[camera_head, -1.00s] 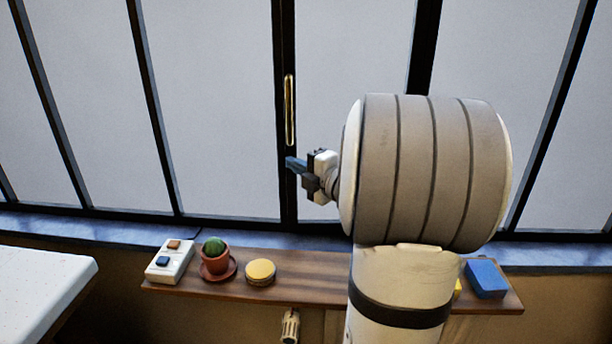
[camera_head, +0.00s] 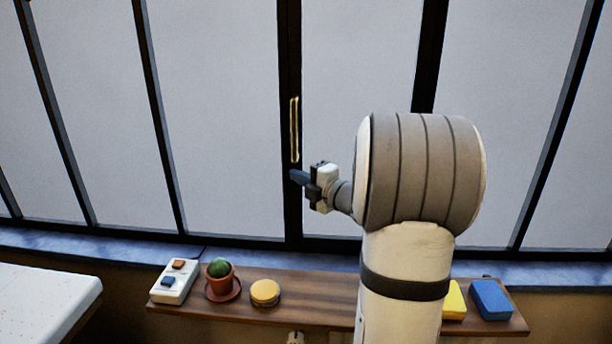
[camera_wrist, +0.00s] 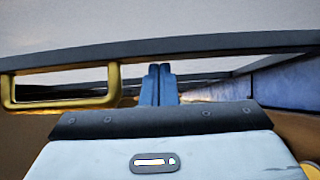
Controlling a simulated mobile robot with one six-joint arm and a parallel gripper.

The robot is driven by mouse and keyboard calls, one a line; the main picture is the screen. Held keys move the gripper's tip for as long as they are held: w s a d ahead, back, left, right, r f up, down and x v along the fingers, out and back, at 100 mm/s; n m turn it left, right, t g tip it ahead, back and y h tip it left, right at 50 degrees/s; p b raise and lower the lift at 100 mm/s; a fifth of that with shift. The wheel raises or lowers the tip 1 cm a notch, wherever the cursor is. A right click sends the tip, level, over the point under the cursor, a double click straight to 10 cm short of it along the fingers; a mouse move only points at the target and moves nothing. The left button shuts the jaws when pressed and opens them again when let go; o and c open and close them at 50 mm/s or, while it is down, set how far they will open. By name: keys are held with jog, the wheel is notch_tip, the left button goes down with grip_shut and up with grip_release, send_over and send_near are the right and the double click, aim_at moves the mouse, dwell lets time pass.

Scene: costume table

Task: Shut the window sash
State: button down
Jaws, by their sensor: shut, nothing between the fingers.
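The window sash (camera_head: 355,90) is a tall pale pane in a dark frame. Its dark left stile (camera_head: 288,60) carries a long upright brass handle (camera_head: 294,130). My gripper (camera_head: 297,177) is shut and empty, its fingertips at the stile just below the handle. In the wrist view the shut blue-grey fingers (camera_wrist: 158,85) point at the dark stile (camera_wrist: 220,44), with the brass handle (camera_wrist: 60,103) to their left. I cannot tell whether the fingertips touch the stile, nor how far the sash stands open. My arm hides the sash's lower right corner.
Below the window is a wooden shelf (camera_head: 320,295). It holds a switch box (camera_head: 174,282), a potted cactus (camera_head: 220,280), a round yellow tin (camera_head: 265,292), a yellow block (camera_head: 454,300) and a blue block (camera_head: 491,299). A white table (camera_head: 40,300) stands at lower left.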

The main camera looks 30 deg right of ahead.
jog(key=shift+d+r, duration=0.2)
jog(key=shift+d, duration=0.15)
jog(key=s+p, duration=0.1)
jog(key=s, duration=1.2)
jog(key=s+a+f+n+g+y+p, duration=0.15)
jog(key=s+a+n+g, duration=0.35)
jog(key=a+n, duration=0.55)
jog(key=s+a+f+n+g+y+p, duration=0.1)
jog(key=s+a+f+n+g+y, duration=0.15)
jog(key=a+n+g, duration=0.55)
jog(key=s+n+h+p, duration=0.1)
jog(key=s+n+h, duration=0.3)
jog(key=n, duration=1.2)
jog(key=s+f+n+g+h+p, duration=0.1)
jog(key=s+n+h, duration=0.4)
jog(key=n, duration=1.1)
jog(key=shift+a+g+h+p, duration=0.2)
jog(key=shift+g+h+p, duration=0.1)
jog(key=shift+p, duration=0.2)
